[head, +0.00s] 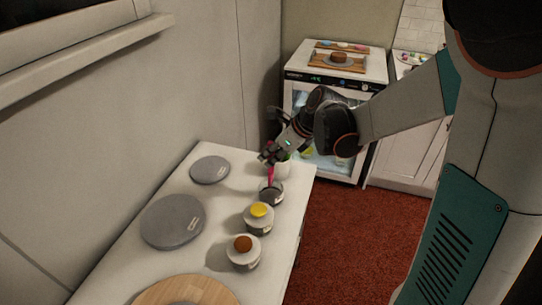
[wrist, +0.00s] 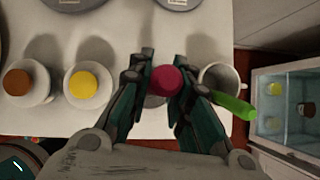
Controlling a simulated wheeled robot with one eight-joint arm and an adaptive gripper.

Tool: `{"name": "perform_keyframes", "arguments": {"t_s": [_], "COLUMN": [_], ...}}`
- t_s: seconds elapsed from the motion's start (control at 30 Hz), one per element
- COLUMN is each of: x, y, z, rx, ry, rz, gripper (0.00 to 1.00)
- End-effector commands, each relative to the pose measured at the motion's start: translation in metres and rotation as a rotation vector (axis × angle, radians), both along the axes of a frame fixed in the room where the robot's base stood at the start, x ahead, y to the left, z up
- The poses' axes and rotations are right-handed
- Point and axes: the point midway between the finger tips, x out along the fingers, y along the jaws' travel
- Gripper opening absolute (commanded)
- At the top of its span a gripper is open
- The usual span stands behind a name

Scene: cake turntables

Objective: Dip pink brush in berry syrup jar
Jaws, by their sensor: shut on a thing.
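My gripper (head: 268,158) is shut on the pink brush (head: 270,175), held roughly upright over the table. In the wrist view the brush's round pink end (wrist: 167,80) sits between the fingertips of my gripper (wrist: 168,62). Directly below the brush is a small open-looking jar (head: 271,195) with dark contents, at the far end of a row of jars. The brush's lower end meets the jar's mouth in the head view; I cannot tell how deep it reaches. In the wrist view the fingers and brush hide most of this jar.
A white mug (wrist: 218,80) with a green-handled tool (wrist: 233,107) stands close beside my gripper. Jars topped yellow (head: 259,210) and brown (head: 243,243) stand nearer. Grey turntables (head: 173,221) lie left. A glass-fronted fridge (head: 300,97) stands beyond the table.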

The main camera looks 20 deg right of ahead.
Motion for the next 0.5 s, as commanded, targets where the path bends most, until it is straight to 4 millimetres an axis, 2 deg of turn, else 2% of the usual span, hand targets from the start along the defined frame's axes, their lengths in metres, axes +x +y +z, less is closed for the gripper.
{"name": "perform_keyframes", "arguments": {"t_s": [0.5], "x": [0.0001], "y": [0.0000], "z": [0.0076], "rx": [0.000], "ry": [0.000], "rz": [0.000], "gripper": [0.00]}}
